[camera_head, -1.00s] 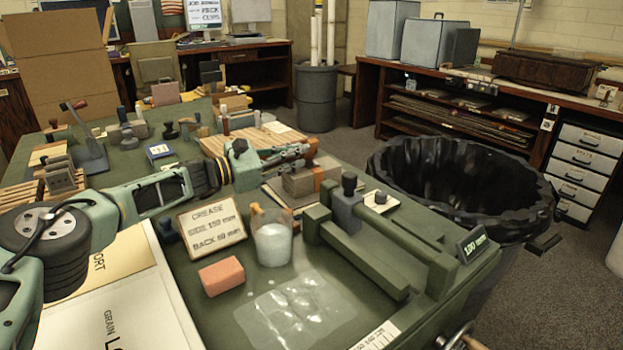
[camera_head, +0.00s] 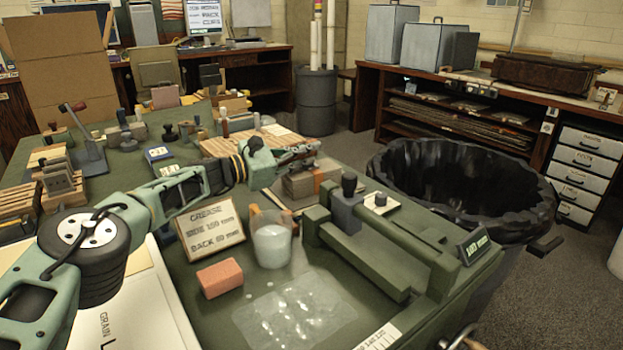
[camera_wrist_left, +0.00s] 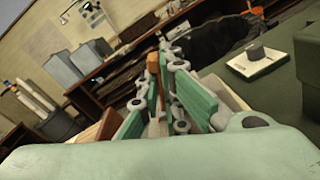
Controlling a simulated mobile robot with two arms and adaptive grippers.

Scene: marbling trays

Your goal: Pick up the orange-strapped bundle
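The orange-strapped bundle (camera_head: 299,187) is a grey-brown block on a board near the middle of the table, with an orange band (camera_head: 318,179) near its right end. My left gripper (camera_head: 306,152) is directly above and behind it in the head view, fingers pointing right and partly covering its top. In the left wrist view, the two green finger pads (camera_wrist_left: 163,100) stand apart with an orange-brown strip (camera_wrist_left: 153,78) showing between their tips. I cannot tell whether they touch the bundle. My right gripper is not in view.
A green press-like fixture (camera_head: 385,245) stands right of the bundle. A clear beaker (camera_head: 271,245), a sign card (camera_head: 210,228) and a pink-orange sponge (camera_head: 219,278) are in front. A slatted wooden rack (camera_head: 225,146) lies behind. A black-lined bin (camera_head: 460,190) is beyond the table's right edge.

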